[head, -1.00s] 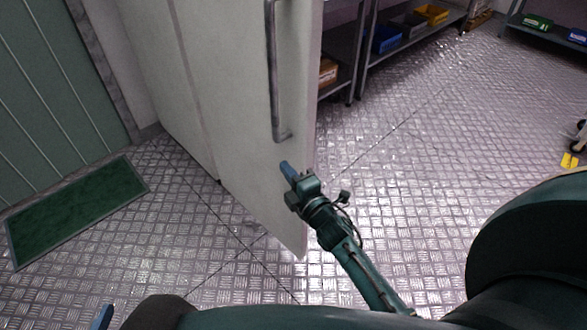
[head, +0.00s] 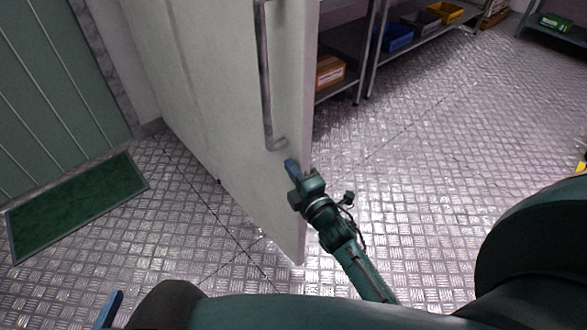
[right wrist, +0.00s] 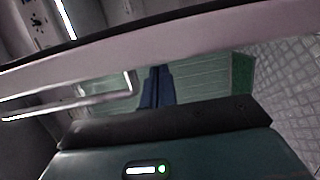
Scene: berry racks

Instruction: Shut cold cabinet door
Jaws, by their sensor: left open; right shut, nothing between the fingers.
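The white cold cabinet door (head: 235,90) stands upright left of centre in the head view, with a long vertical metal handle (head: 267,80) near its outer edge. The handle also shows in the right wrist view (right wrist: 70,98). My right gripper (head: 292,168) is shut and empty, its blue fingers just below the handle's lower end and overlapping the door in the head view. I cannot tell whether they touch it. The fingers also show in the right wrist view (right wrist: 157,88). My left gripper (head: 108,309) is open, only partly in view at the lower left.
A green mat (head: 75,205) lies on the metal floor at left, by a green panelled wall (head: 50,90). Shelves with a blue bin (head: 397,37), a yellow bin (head: 445,12) and a brown box (head: 330,71) stand behind the door.

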